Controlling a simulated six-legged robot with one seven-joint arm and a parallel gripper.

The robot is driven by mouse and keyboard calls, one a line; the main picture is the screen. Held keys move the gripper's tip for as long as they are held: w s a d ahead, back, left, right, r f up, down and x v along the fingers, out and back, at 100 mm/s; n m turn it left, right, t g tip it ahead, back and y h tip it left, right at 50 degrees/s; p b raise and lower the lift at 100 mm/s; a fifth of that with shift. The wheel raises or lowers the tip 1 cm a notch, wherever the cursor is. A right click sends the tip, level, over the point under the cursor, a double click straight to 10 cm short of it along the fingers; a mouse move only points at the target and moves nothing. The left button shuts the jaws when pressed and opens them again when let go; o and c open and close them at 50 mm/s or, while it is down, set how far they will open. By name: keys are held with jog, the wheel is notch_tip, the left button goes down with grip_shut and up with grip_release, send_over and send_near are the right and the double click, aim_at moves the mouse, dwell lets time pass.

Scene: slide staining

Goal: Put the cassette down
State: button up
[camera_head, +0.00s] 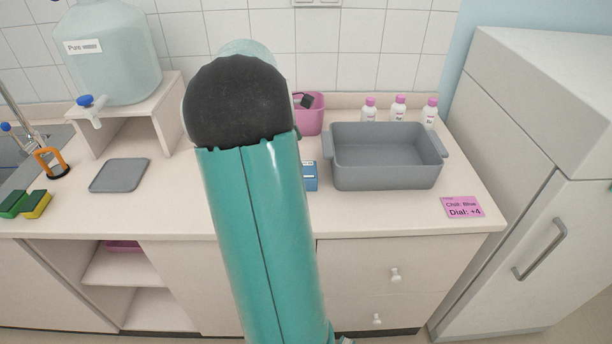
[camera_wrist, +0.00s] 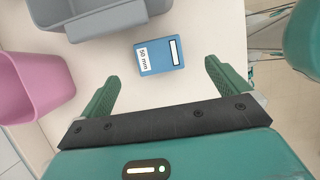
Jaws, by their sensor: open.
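A small blue block (camera_wrist: 159,56) with a white "50 mm" label and a dark-edged white slot looks like the cassette. It lies flat on the counter, and part of it shows in the head view (camera_head: 311,176), just right of my arm. In the wrist view my gripper (camera_wrist: 162,72) is open. Its two green fingers are spread wide, with the block ahead of and between their tips. Nothing is held, and neither finger visibly touches the block. My arm hides the gripper in the head view.
A grey tub (camera_head: 386,174) stands right of the block, and a pink bin (camera_head: 310,118) behind it. Several pink-capped bottles (camera_head: 398,108) stand behind the tub. A pink note (camera_head: 462,207) lies at the front right. A grey mat (camera_head: 119,175) lies left. Counter between mat and arm is clear.

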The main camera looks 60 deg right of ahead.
aim_at(308, 170)
jog(key=x, duration=0.9)
jog(key=shift+w+d+f, duration=0.1)
jog(key=shift+w, duration=0.2)
jog(key=c, duration=1.3)
jog(key=shift+o, duration=0.2)
